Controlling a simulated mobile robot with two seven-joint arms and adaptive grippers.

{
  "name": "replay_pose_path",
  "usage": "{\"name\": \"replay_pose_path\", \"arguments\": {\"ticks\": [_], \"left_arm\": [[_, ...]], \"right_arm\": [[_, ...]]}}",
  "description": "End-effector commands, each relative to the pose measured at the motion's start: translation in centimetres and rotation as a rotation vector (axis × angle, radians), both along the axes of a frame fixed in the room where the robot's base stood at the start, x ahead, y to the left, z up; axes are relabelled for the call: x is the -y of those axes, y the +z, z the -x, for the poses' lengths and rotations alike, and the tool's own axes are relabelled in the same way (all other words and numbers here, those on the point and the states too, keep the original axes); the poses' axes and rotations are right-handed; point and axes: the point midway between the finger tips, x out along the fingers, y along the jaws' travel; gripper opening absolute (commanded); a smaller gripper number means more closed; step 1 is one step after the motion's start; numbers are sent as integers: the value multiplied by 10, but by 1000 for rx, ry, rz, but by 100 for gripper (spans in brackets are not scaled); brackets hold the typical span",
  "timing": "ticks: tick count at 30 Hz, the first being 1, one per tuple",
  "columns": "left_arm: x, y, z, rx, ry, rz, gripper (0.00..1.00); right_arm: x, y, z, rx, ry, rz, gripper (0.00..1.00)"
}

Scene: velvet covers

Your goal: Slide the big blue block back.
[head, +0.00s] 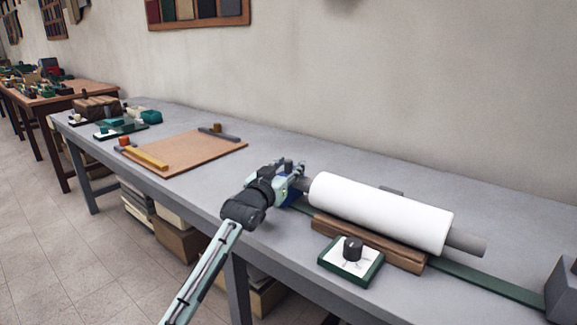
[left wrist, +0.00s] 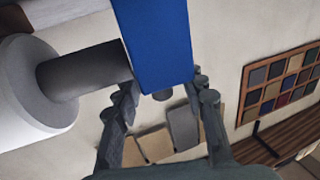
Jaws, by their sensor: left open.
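The big blue block (left wrist: 155,40) fills the top middle of the left wrist view, its near end between or just beyond my fingertips. In the head view only a little of the blue block (head: 292,198) shows, at the left end of the white roll, mostly hidden by my left gripper (head: 292,168). My left gripper, also in the left wrist view (left wrist: 166,88), is open, with one finger on either side of the block's near end. I cannot tell whether the fingers touch it. My right gripper is not in view.
The white roll (head: 378,212) with a grey core lies over a wooden base (head: 385,251), close beside the block. A dial box (head: 351,260) stands in front. A green strip (head: 490,284) runs right to a grey block (head: 564,288). A brown board (head: 185,152) lies left.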

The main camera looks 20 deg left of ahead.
Motion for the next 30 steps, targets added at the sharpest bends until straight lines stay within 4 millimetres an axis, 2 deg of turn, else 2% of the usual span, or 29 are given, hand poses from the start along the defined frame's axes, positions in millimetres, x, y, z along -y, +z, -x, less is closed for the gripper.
{"name": "replay_pose_path", "arguments": {"ticks": [6, 16, 26, 29, 30], "left_arm": [[0, 0, 0, 0, 0, 0, 39], [0, 0, 0, -1, 0, 0, 0], [0, 0, 0, -1, 0, 0, 0], [-2, -2, -7, -2, -2, -1, 0], [-3, -3, -12, -1, -4, -3, 0]], "right_arm": [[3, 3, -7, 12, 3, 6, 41], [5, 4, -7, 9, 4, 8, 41], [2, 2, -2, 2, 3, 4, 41], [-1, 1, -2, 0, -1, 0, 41], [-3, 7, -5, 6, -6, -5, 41]]}}
